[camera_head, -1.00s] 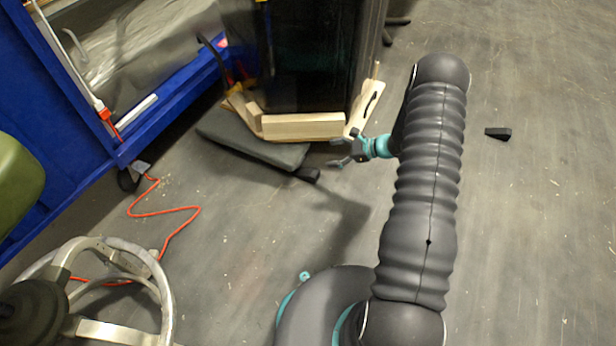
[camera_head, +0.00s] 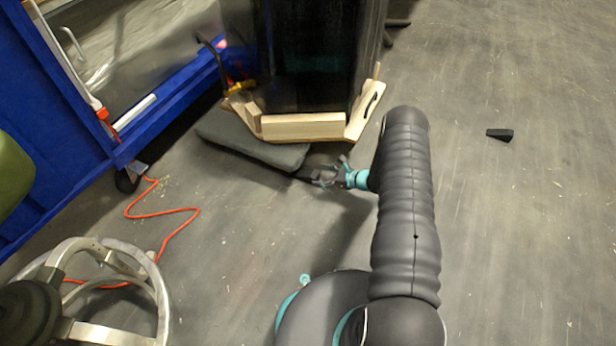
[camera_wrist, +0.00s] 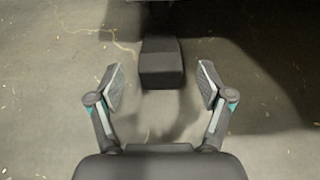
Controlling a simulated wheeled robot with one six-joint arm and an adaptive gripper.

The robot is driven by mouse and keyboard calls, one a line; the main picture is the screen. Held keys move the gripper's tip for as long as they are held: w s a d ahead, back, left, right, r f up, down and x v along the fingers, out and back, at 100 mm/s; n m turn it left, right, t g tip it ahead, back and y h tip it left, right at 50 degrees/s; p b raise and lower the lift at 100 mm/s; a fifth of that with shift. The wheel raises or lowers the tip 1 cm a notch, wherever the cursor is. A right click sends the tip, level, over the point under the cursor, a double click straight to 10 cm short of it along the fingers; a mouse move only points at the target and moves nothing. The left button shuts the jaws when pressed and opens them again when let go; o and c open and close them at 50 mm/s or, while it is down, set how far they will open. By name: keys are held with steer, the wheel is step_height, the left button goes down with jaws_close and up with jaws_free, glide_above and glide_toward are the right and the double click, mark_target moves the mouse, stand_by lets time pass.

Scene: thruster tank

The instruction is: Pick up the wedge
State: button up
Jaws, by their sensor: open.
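The wedge (camera_wrist: 161,66) is a small dark block on the grey floor. In the wrist view it lies ahead of my gripper (camera_wrist: 162,88), centred between the two fingers, with its near end about level with the fingertips. The fingers are spread wide and neither touches it. In the head view my gripper (camera_head: 322,174) is low over the floor beside the grey pad, and the wedge (camera_head: 308,175) is partly hidden by the fingers. A second dark wedge-like block (camera_head: 500,134) lies alone on the floor to the right.
A grey pad (camera_head: 250,142) lies just left of my gripper. Behind it stands a dark tank (camera_head: 305,60) on a wooden base (camera_head: 302,127). A blue frame (camera_head: 150,140), an orange cord (camera_head: 165,213) and a metal wheel-like ring (camera_head: 150,265) are at left. The right floor is mostly clear.

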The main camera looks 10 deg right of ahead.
mark_target(309, 174)
steer(key=shift+b+x, duration=0.35)
steer(key=shift+x, duration=2.65)
steer(key=shift+d+f, duration=0.1)
steer(key=c, duration=1.3)
